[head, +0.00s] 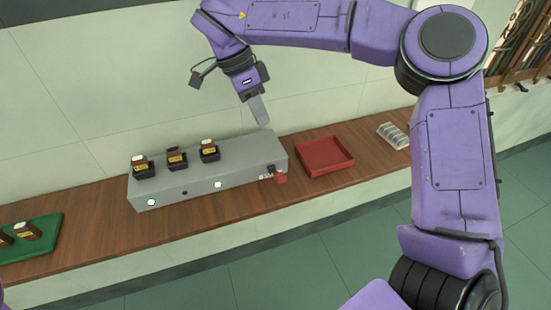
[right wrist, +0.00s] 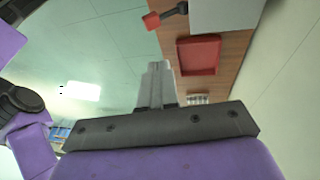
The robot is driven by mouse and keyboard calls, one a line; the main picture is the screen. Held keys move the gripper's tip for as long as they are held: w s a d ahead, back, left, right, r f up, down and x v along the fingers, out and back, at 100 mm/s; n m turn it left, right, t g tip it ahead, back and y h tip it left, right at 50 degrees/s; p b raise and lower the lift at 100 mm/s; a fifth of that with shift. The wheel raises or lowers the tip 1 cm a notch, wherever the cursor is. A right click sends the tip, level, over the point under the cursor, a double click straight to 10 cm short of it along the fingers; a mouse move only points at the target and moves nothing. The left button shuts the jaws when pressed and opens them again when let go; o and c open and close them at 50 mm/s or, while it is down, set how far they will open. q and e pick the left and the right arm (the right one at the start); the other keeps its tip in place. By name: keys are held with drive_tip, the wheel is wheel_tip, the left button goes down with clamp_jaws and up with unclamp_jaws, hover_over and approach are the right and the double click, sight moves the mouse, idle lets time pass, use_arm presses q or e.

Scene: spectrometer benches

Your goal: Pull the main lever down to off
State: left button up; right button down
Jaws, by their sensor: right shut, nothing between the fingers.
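The main lever (head: 281,177) has a red end and sits low on the right part of the front face of a grey box (head: 235,180). In the right wrist view the lever's red end (right wrist: 152,21) shows on a dark arm that sticks out from the box (right wrist: 225,14). My right gripper (head: 265,122) is shut and empty, above and behind the right end of the box, apart from the lever. Its closed fingers (right wrist: 158,68) show in the right wrist view. My left gripper is not in view.
Several dark jars with labels (head: 177,159) stand on the box. A red tray (head: 325,157) lies to its right, then a clear rack (head: 393,136). A green tray (head: 40,247) with jars is at the far left of the wooden bench (head: 235,230). The wall is close behind.

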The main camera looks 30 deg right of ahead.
approach(280, 173)
drive_tip(key=p+x, duration=0.1)
drive_tip(key=x, duration=0.4)
drive_tip(key=shift+d+f, duration=0.15)
drive_tip(key=shift+d, duration=0.1)
drive_tip(key=shift+s+f, duration=0.25)
drive_tip(key=shift+f, duration=0.1)
drive_tip(key=shift+w, duration=0.1)
